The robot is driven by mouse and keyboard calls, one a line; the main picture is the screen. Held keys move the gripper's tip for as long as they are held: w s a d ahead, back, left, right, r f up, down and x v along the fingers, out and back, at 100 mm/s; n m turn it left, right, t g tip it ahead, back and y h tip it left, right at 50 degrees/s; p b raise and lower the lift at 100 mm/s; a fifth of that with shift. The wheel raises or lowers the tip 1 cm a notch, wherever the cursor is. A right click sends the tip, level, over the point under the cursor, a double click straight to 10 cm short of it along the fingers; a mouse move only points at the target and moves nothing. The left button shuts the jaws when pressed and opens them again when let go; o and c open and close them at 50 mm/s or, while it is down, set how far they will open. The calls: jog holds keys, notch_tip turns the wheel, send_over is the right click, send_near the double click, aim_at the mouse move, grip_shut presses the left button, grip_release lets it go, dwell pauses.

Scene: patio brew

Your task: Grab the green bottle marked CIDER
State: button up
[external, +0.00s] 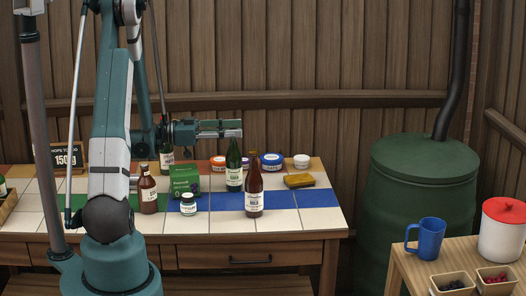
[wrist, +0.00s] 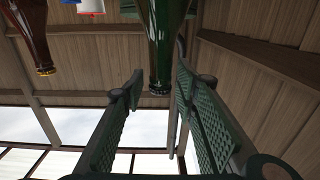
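A green bottle (external: 234,172) with a pale label stands upright on the tiled table; its print is too small to read. A second green bottle (external: 167,158) stands further left, partly hidden by my arm. My gripper (external: 236,129) points right, level with the top of the first bottle. In the wrist view, which looks upside down, my gripper (wrist: 159,84) is open. A green bottle neck (wrist: 165,40) shows at the gap between the fingertips, and neither finger visibly closes on it.
A red-brown bottle (external: 254,190) stands just right and in front of the green one; it also shows in the wrist view (wrist: 32,35). A brown bottle (external: 148,192), a green box (external: 185,180), a small jar (external: 188,205), several lidded tubs (external: 272,162) and a yellow sponge (external: 299,181) stand nearby.

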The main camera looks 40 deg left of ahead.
grip_shut()
jog(key=shift+r, duration=0.1)
jog(key=shift+r+p, duration=1.35)
jog(key=shift+r, duration=3.6)
